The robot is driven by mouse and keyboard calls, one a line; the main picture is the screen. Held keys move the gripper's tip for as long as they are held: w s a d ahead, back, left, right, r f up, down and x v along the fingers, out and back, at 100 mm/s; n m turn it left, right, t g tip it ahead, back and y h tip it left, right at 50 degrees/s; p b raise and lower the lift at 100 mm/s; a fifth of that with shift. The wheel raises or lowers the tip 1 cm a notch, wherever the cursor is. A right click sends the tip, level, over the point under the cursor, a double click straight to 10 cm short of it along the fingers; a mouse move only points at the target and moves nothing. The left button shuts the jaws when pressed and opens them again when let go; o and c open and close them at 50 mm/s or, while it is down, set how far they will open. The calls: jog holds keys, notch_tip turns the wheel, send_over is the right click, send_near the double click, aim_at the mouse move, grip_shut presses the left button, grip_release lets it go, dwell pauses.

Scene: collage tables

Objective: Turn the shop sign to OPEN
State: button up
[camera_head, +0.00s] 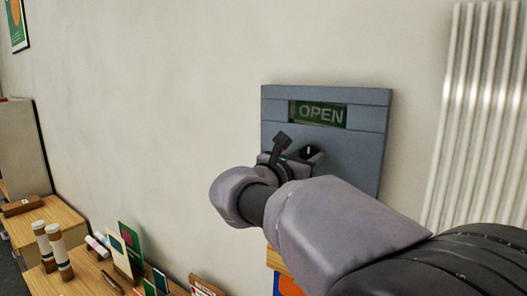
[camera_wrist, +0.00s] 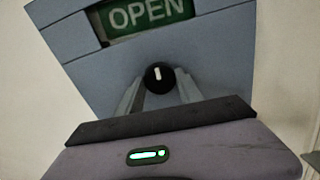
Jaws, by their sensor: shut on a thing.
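The shop sign (camera_head: 372,150) is a blue-grey wall panel with a window near its top. The window (camera_head: 319,114) shows OPEN in pale letters on green; it also shows in the wrist view (camera_wrist: 148,16). A round black knob (camera_wrist: 159,77) with a white pointer mark sits below the window, and the mark points nearly straight up. My gripper (camera_wrist: 159,88) is at the panel with its fingers on both sides of the knob, shut on it. In the head view my arm hides the lower part of the panel.
A pale ribbed radiator (camera_head: 475,110) is on the wall right of the panel. Below left, a wooden table (camera_head: 85,275) holds rolled tubes (camera_head: 60,250) and upright cards (camera_head: 130,250).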

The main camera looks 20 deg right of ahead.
jog(key=shift+n, duration=0.5)
jog(key=o, duration=1.4)
jog(key=shift+c, duration=0.2)
jog(key=b+v, duration=0.2)
jog(key=v, duration=1.5)
jog(key=shift+s, duration=0.2)
jog(key=shift+a+f, duration=0.1)
jog(key=shift+f, duration=0.05)
